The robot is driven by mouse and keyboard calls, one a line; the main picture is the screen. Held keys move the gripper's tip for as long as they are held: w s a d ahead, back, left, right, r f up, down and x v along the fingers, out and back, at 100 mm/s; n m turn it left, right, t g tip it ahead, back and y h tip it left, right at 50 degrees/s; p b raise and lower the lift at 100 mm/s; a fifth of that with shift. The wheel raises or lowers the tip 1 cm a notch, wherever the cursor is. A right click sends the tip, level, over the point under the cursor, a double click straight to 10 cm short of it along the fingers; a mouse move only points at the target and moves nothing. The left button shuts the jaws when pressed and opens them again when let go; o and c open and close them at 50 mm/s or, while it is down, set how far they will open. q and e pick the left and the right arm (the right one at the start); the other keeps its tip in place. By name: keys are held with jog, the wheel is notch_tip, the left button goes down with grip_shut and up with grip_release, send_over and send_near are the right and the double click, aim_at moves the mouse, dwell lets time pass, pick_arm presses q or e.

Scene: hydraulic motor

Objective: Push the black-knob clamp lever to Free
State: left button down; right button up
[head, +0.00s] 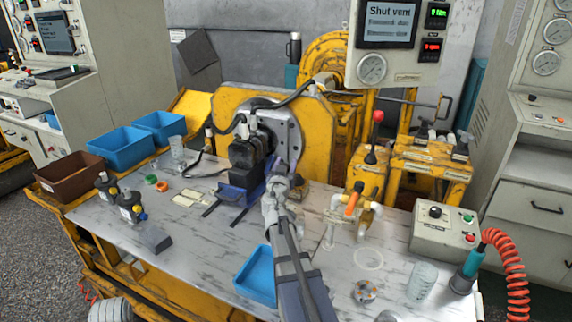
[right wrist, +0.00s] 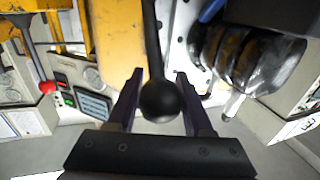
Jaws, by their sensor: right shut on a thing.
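The black-knob clamp lever (right wrist: 160,101) shows in the middle of the right wrist view, its round black knob between my fingers and its dark rod running up to the top edge. My right gripper (right wrist: 159,77) is shut on it, one finger on each side. In the head view my right arm reaches up from the bottom, and the right gripper (head: 273,192) is beside the dark motor (head: 246,158) in front of the yellow plate. The knob is hidden there by my gripper and arm. I cannot read any Free mark. My left gripper is not in view.
A red-knob lever (head: 377,117) stands on a yellow block to the right. An orange-handled valve (head: 351,205) and a grey control box (head: 442,232) stand right of my arm. A blue tray (head: 256,276) lies left of it. Blue bins (head: 122,148) stand at the left.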

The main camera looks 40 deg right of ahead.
grip_shut()
dwell(0.5)
